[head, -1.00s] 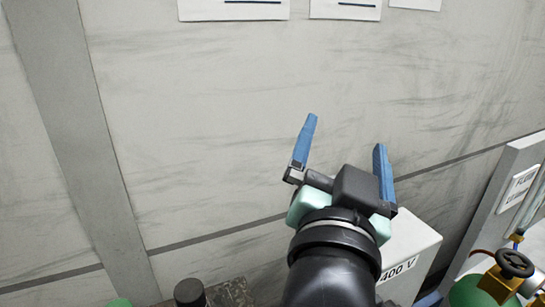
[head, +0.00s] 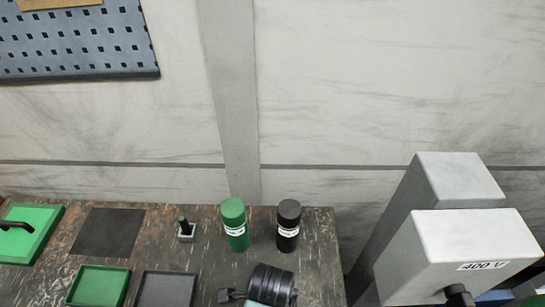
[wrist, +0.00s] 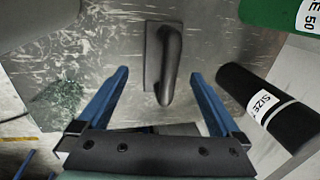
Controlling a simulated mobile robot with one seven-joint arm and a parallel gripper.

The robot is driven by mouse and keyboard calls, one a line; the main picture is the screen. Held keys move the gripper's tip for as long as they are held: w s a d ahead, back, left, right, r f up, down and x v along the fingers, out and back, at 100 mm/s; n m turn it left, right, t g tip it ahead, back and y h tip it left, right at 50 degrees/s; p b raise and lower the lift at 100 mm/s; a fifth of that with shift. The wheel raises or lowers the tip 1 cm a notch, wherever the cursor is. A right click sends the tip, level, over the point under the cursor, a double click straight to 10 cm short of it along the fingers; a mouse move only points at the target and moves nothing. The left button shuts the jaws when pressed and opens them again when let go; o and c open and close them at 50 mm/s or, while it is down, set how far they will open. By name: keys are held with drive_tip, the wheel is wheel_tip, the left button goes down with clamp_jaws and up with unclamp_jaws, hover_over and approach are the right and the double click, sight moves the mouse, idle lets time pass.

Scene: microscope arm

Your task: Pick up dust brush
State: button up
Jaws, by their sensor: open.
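A dark object with a raised, curved black handle on a flat base, likely the dust brush (wrist: 171,62), lies on the worn tabletop in the wrist view. My gripper (wrist: 159,74) is open, its two blue fingers spread on either side of the handle's lower end in that view. Nothing is held. I cannot tell the height left between fingers and handle. In the head view my black wrist shows at the bottom edge; the fingers are out of sight, and the brush cannot be made out for certain.
A black bottle (head: 288,228) and a green bottle (head: 234,226) stand close by; the black bottle (wrist: 264,106) is just beside the right finger. A grey tray (head: 166,289), a green tray (head: 98,287) and a small stand (head: 186,230) are left. A 400 V box (head: 450,250) stands right.

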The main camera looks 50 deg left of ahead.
drive_tip(key=shift+w+a+f+p, duration=0.15)
drive_tip(key=shift+f, duration=0.85)
drive_tip(key=shift+w+a+f+p, duration=0.1)
drive_tip(key=shift+a+f+p, duration=0.05)
drive_tip(key=shift+f, duration=0.8)
drive_tip(key=shift+w+a+f+p, duration=0.15)
drive_tip(key=shift+f, duration=0.85)
drive_tip(key=shift+c, duration=0.3)
drive_tip(key=c, duration=1.5)
drive_tip(key=shift+r, duration=0.1)
wheel_tip(320, 180, up, 10)
drive_tip(key=shift+f+b, duration=0.1)
drive_tip(key=shift+b, duration=0.2)
